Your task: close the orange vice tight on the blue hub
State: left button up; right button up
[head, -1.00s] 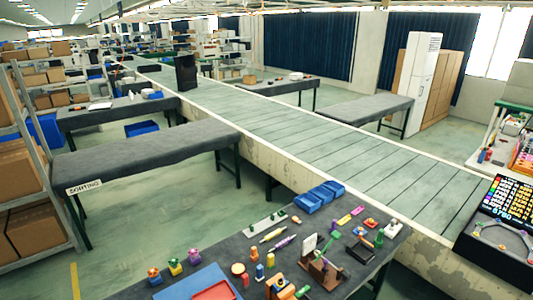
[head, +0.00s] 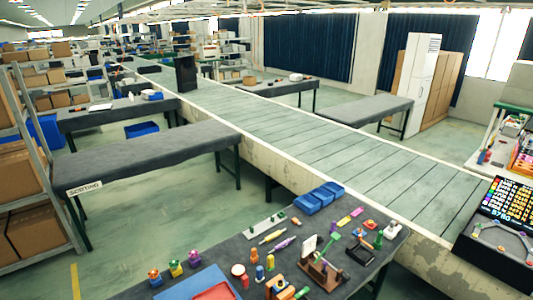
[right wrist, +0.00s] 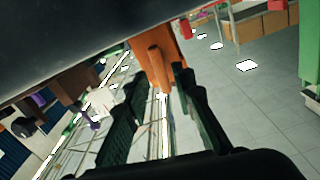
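An orange block-like thing (head: 277,287), which looks like the orange vice, sits at the near edge of the grey table in the head view. In the right wrist view an orange body with a lighter orange bar (right wrist: 155,68) shows beyond my right gripper (right wrist: 158,90). The dark green fingers are spread, with a gap on view between them. I cannot tell whether they touch the orange part. My left gripper is not in view.
The table (head: 235,250) is crowded with small parts, a brown holder (head: 318,271), blue bins (head: 325,196) and a red tray (head: 214,292). A conveyor (head: 330,150) runs behind it. A dark display panel (head: 500,225) stands at the right.

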jog(key=shift+b+x, duration=0.4)
jog(key=shift+x, duration=0.8)
jog(key=shift+c, duration=0.2)
grip_shut()
jog(key=shift+d, duration=0.1)
jog(key=shift+o, duration=0.2)
grip_release()
